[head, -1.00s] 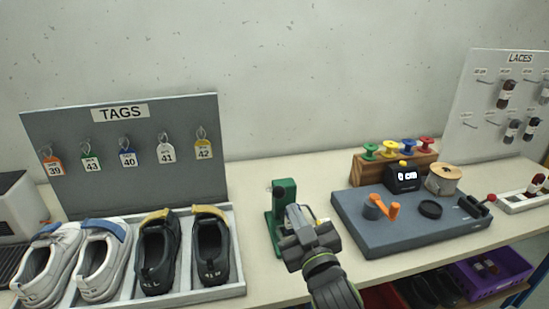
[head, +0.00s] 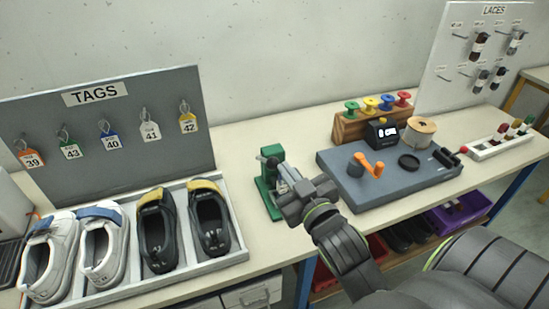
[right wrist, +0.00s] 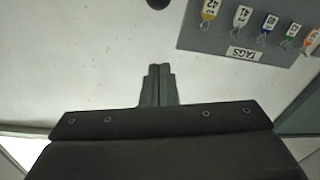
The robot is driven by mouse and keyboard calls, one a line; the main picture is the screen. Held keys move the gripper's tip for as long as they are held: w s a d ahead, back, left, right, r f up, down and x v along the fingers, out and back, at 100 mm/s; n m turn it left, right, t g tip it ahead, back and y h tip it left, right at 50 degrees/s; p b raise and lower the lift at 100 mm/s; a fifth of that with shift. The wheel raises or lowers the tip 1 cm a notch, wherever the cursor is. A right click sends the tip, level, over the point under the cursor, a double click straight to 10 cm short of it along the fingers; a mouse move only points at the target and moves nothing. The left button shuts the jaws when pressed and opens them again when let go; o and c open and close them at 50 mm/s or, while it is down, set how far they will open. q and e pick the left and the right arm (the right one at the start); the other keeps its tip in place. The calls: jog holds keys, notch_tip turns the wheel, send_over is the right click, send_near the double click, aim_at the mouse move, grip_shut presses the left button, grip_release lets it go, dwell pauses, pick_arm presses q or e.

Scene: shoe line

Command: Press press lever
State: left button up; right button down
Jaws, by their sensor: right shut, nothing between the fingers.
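The green press (head: 266,182) stands on the table to the right of the shoe tray. A dark lever end (head: 270,160) shows at its top; the rest of the lever is hard to make out. My right gripper (head: 283,176) is shut and empty. It lies just right of and in front of the press, covering part of it; I cannot tell whether it touches the lever. In the right wrist view the closed fingers (right wrist: 158,85) point at the pale wall, with a dark round thing (right wrist: 158,3) at the top edge. My left gripper is out of view.
A shoe tray (head: 240,252) and the tags board (head: 100,125) are at the left. A blue-grey lace station (head: 395,185) with an orange crank (head: 368,163) stands right of the press. The laces board (head: 440,80) is at the far right. Bare table lies behind the press.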

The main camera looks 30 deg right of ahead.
jog(key=p, duration=0.3)
send_over(272, 167)
jog(key=w, duration=0.1)
jog(key=shift+a+r, duration=0.25)
jog(key=shift+r, duration=0.05)
jog(key=f, duration=0.2)
jog(key=s, duration=0.1)
jog(key=shift+d+f, duration=0.25)
jog(key=shift+f, duration=0.15)
jog(key=shift+s+d+f, duration=0.15)
jog(key=shift+s+f, duration=0.15)
jog(key=shift+f, duration=0.35)
